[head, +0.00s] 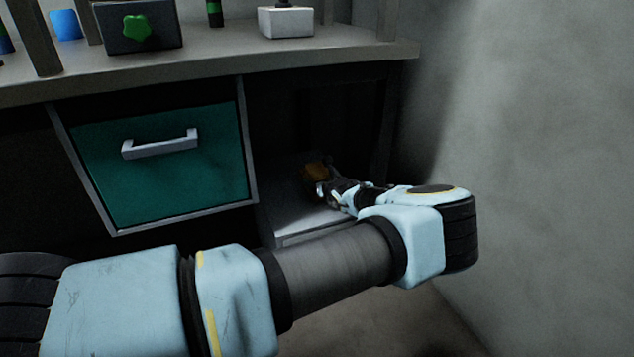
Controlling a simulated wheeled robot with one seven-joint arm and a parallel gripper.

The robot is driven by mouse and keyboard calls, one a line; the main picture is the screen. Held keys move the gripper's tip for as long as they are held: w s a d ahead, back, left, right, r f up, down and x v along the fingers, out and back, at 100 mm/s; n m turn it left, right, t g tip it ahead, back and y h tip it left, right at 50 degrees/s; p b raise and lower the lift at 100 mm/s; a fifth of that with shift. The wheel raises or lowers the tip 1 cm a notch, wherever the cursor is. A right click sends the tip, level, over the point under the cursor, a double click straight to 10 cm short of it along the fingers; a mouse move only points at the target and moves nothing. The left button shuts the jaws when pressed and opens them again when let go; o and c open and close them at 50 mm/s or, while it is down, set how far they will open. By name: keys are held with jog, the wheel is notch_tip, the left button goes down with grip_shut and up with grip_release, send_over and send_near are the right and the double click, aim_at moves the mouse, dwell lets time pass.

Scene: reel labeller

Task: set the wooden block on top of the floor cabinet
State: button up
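A small orange-brown block (315,171), which looks like the wooden block, is in the shadowed open space under the bench, right of the teal drawer. My gripper (321,186) reaches into this space from the right, and its fingertips are at the block's near side. The fingers are small and dark here, so I cannot tell whether they are closed on the block or only beside it. A pale, low surface (300,218) lies below the block and gripper. I cannot tell whether this surface is the floor cabinet's top, or whether the block touches it.
The teal drawer (160,165) with a grey handle (160,144) is left of the space. The bench top (220,55) overhangs it and carries a dark box with a green knob (137,31) and a white box (286,22). A grey wall (540,130) closes the right side.

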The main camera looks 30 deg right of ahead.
jog(key=shift+f, duration=0.1)
jog(key=o, duration=1.6)
jog(key=shift+c, duration=0.2)
jog(key=shift+s+r, duration=0.25)
jog(key=p+v, duration=0.2)
jog(key=v, duration=0.8)
jog(key=shift+s+r, duration=0.1)
jog(key=shift+s, duration=0.05)
jog(key=shift+s+a+r, duration=0.1)
jog(key=shift+s+r, duration=0.05)
jog(key=shift+s, duration=0.35)
